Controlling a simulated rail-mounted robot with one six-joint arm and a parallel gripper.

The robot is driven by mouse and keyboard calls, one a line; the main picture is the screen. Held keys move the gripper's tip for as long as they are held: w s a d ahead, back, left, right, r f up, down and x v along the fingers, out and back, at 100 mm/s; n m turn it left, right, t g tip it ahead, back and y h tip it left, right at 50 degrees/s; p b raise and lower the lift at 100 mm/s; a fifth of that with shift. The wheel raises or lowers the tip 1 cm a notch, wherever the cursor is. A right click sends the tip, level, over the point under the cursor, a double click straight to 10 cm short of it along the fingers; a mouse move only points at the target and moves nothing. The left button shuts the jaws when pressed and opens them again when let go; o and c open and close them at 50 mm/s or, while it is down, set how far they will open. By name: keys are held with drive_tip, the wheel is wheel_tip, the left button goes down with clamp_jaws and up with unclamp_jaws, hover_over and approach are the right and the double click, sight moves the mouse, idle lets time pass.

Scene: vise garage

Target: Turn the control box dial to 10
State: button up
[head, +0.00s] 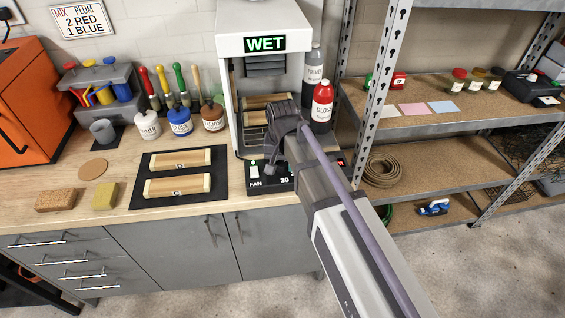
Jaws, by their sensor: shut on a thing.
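The black control box (251,187) sits at the front edge of the bench, below the white booth. It carries a white switch at its left, the label FAN and the number 30. My gripper (271,168) is at the box's upper face, shut on the dial. The dial itself is hidden behind the gripper and wrist, so its pointer cannot be read. The right part of the box is mostly covered by my arm.
The white booth (232,90) with a lit WET sign (265,43) stands behind, wooden pieces inside. A red gloss bottle (322,103) and a grey primer bottle (313,66) stand right of it. A black mat (137,200) with two wooden blocks lies left.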

sight(282, 163)
drive_tip(key=o, duration=0.9)
wheel_tip(282, 163, up, 11)
drive_tip(key=p, duration=1.1)
drive_tip(key=shift+f, duration=0.1)
